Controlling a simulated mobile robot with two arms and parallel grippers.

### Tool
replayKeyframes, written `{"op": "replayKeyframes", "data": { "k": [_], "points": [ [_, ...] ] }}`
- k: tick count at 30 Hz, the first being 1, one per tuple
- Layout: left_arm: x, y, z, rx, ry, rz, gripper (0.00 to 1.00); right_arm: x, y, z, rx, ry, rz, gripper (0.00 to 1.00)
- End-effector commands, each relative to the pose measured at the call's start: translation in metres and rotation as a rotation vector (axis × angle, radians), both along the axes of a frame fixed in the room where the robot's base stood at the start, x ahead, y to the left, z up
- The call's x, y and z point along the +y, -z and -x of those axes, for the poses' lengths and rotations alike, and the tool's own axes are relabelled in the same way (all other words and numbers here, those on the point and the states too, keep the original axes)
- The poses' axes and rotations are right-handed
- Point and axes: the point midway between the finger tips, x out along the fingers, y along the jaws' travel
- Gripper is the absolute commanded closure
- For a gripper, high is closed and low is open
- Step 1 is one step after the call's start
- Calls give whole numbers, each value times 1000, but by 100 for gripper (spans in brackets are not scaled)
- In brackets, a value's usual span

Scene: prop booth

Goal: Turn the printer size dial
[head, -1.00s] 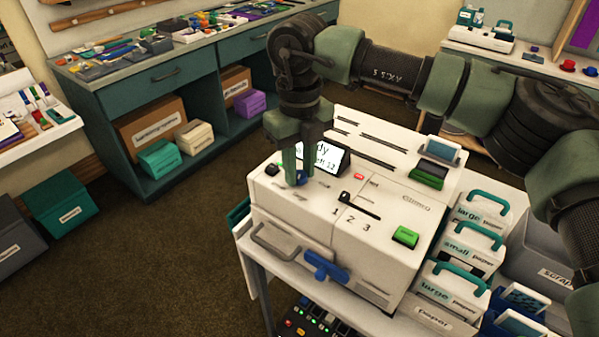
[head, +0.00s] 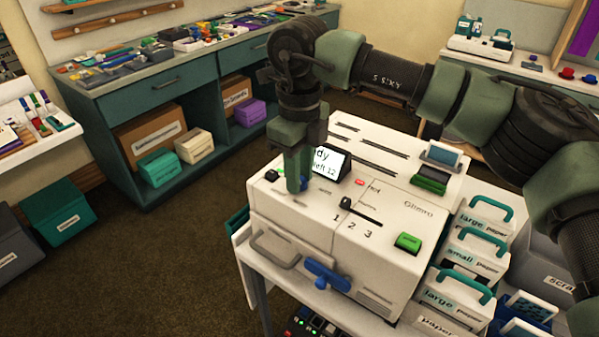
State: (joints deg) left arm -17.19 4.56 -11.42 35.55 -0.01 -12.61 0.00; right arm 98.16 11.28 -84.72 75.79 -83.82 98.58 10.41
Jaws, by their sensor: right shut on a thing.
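The white printer (head: 385,225) stands on a small table, with a lit screen (head: 326,165) on its top. The blue size dial (head: 305,186) sits on the top panel, left of the screen, mostly hidden by my fingers. My right gripper (head: 298,186) points straight down and is shut on the dial. Its fingers line up one behind the other in this view. My left gripper is out of view.
A slider marked 1 2 3 (head: 362,211), a green button (head: 408,243) and a blue lever (head: 328,275) are on the printer. Paper boxes (head: 468,258) with teal handles stand close on its right. A teal workbench (head: 100,110) stands behind left.

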Motion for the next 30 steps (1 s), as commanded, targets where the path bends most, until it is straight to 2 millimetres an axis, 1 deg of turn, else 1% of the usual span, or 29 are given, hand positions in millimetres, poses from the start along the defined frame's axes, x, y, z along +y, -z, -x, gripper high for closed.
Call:
{"op": "replayKeyframes", "data": {
  "k": [4, 5, 6, 7, 15, 18, 20, 27, 30],
  "points": [
    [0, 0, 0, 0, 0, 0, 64, 0, -1, -1, -3, 0, 0, 100],
    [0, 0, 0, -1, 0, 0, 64, 0, -1, 0, -3, 0, 0, 65],
    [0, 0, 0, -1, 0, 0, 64, 0, -1, 0, -3, 0, 0, 54],
    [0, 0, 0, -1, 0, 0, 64, 0, -1, 0, -2, 0, 0, 51],
    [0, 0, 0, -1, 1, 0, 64, 0, -1, 0, -1, 1, 1, 51],
    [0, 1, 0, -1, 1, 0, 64, 0, -5, -1, -2, 1, 0, 51],
    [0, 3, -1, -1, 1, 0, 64, 0, -12, -1, -4, 1, 1, 51],
    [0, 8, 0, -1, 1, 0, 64, 0, -53, -1, -5, 1, 0, 51],
    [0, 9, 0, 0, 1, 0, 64, 0, -67, -1, -4, 1, 0, 51]
  ]
}}
